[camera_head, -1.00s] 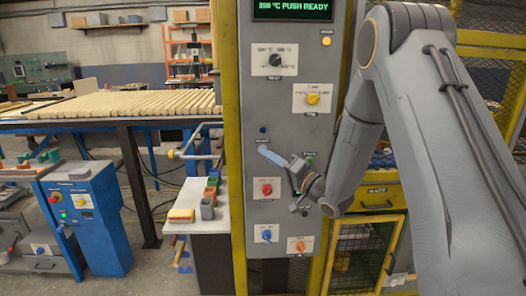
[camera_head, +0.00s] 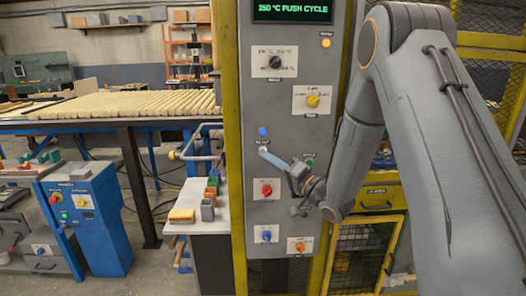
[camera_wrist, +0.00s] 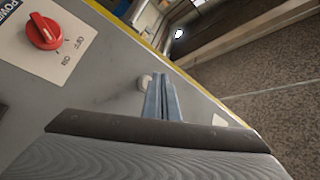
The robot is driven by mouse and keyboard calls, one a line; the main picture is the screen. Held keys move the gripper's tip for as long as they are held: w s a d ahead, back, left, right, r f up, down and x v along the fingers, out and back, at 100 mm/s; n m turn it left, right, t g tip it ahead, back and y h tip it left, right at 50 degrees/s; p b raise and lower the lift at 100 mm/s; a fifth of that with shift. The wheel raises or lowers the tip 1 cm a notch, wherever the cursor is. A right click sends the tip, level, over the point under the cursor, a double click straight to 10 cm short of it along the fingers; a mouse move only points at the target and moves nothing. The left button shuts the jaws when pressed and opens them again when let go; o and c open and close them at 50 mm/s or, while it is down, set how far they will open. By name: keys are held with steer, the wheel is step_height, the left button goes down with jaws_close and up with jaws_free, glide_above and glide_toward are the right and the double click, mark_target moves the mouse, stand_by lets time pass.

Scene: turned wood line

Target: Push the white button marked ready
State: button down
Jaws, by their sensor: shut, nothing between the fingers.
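The white button (camera_head: 263,148) is on the grey control panel (camera_head: 285,125), below a lit blue lamp (camera_head: 262,131). Its label is too small to read for certain. My gripper (camera_head: 265,154) is shut and empty, with its blue fingertips right at the button, just below it in the head view. In the wrist view the button (camera_wrist: 145,81) shows beside the shut fingertips (camera_wrist: 163,84); I cannot tell whether they touch. The panel's display (camera_head: 293,10) reads "350 °C PUSH CYCLE".
The panel also holds a black knob (camera_head: 275,62), a yellow knob (camera_head: 313,101), a red knob (camera_head: 266,189), a blue knob (camera_head: 266,236) and an orange knob (camera_head: 300,246). A white side table (camera_head: 205,222) with small coloured blocks stands left of the panel.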

steer(key=s+p, duration=0.1)
steer(key=s, duration=0.4)
steer(key=shift+p, duration=0.35)
stand_by(0.7)
steer(key=s+d+f+n+g+h, duration=0.1)
steer(key=s+d+f+g+h, duration=0.4)
steer(key=d+f+h, duration=0.55)
steer(key=s+d+n+g+h, duration=0.1)
steer(key=s+d+g+h, duration=0.2)
steer(key=s, duration=2)
steer(key=g+h, duration=0.1)
steer(key=g, duration=0.4)
steer(key=shift+s+d+n+g, duration=0.3)
steer(key=shift+s+n+g, duration=0.1)
